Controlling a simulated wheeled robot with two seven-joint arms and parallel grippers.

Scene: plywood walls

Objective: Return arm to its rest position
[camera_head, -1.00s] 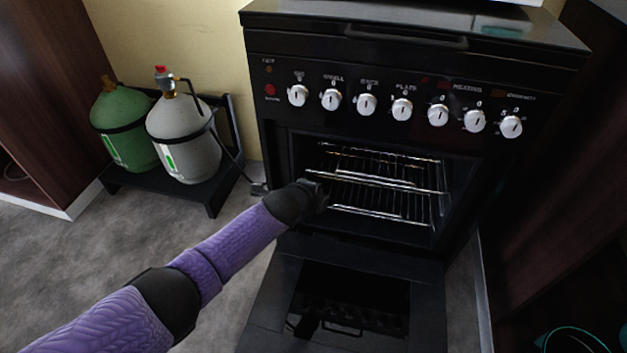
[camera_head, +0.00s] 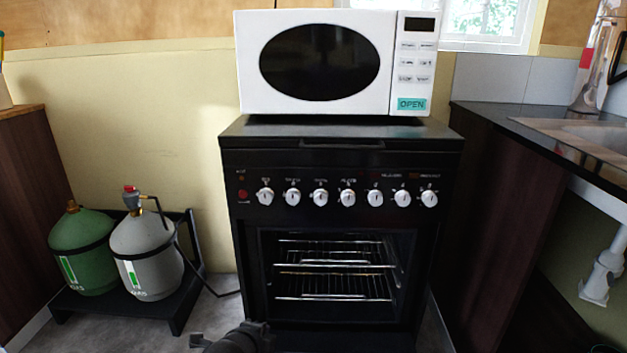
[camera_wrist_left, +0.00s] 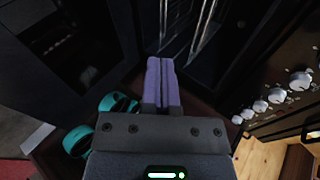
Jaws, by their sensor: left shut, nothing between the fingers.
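My left gripper (camera_head: 238,341) shows at the bottom edge of the head view, low in front of the black oven (camera_head: 330,225). Most of my left arm is out of that picture. In the left wrist view the purple fingers of my left gripper (camera_wrist_left: 163,60) are pressed together with nothing between them. The oven is open, and its wire racks (camera_head: 335,285) show inside. The oven's knobs (camera_wrist_left: 275,95) appear at the right of the wrist view. My right gripper is not in view.
A white microwave (camera_head: 325,62) stands on the oven. A green gas cylinder (camera_head: 82,250) and a grey one (camera_head: 146,255) stand on a black rack at left. A counter with a sink (camera_head: 580,145) is at right. Some floor (camera_head: 210,318) is clear beside the oven.

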